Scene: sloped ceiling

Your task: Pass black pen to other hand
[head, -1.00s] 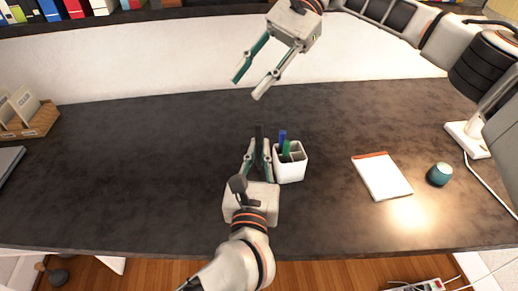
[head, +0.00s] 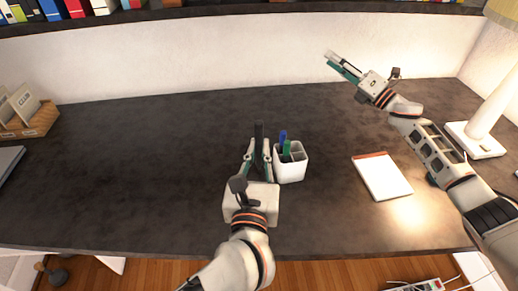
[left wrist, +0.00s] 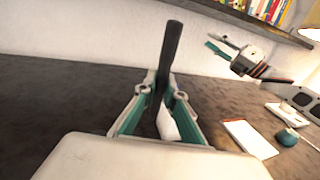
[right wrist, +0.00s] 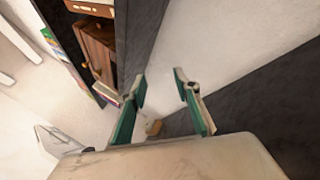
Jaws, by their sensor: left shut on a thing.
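The black pen (left wrist: 171,55) stands nearly upright between the fingers of my left gripper (head: 259,145), which is shut on it. In the head view the pen's top (head: 259,130) shows just beyond the fingertips, left of the pen cup. My right gripper (head: 343,66) is up at the right, well apart from the pen. In the right wrist view the fingers of my right gripper (right wrist: 160,78) are spread with nothing between them. It also shows in the left wrist view (left wrist: 222,46), to the right of the pen.
A white pen cup (head: 290,165) holding a blue pen and a green pen stands close beside my left gripper. A notepad (head: 384,178) and a lamp (head: 478,142) are at the right. A card organizer (head: 38,122) is at the left. The desk's left middle is clear.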

